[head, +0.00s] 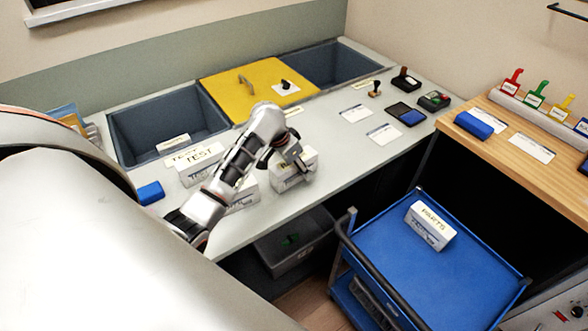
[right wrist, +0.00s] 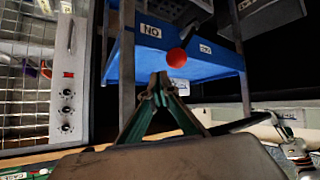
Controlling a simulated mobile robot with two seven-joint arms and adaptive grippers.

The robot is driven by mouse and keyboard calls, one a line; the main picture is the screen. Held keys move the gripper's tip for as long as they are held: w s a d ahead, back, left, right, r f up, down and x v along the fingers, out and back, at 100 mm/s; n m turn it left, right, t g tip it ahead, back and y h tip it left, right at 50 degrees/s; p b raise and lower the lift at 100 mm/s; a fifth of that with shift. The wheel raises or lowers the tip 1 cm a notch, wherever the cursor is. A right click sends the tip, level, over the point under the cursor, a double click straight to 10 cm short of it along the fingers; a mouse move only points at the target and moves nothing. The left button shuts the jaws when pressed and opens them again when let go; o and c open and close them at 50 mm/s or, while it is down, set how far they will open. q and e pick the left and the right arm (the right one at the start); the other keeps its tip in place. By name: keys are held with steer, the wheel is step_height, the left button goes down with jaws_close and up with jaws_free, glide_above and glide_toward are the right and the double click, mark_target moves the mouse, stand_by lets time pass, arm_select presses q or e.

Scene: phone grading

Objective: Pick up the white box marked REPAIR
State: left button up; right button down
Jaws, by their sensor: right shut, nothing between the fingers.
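Several white boxes stand on the grey counter (head: 262,228) in the head view. One reads TEST (head: 197,158). A second box (head: 243,197) is partly hidden behind my left arm. A third box (head: 291,178) is under my left gripper (head: 297,158), whose fingers are at its top; its top marking is covered. I cannot read REPAIR on any box. Whether the left fingers grip the box is unclear. Another white box marked PARTS (head: 431,221) lies on the blue cart. My right gripper (right wrist: 160,80) is shut and empty in the right wrist view.
The blue cart (head: 470,273) stands in front of the counter. A yellow lid (head: 225,91) sits between two grey bins. Stamps and white cards lie on the counter's right part. The right wrist view shows a red ball (right wrist: 176,57) near the right fingertips.

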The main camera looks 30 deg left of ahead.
arm_select(q)
steer(key=shift+w+d+f, duration=0.1)
steer(key=shift+w+f, duration=0.15)
steer(key=shift+f, duration=0.25)
steer(key=c, duration=1.4)
steer(key=shift+r, duration=0.15)
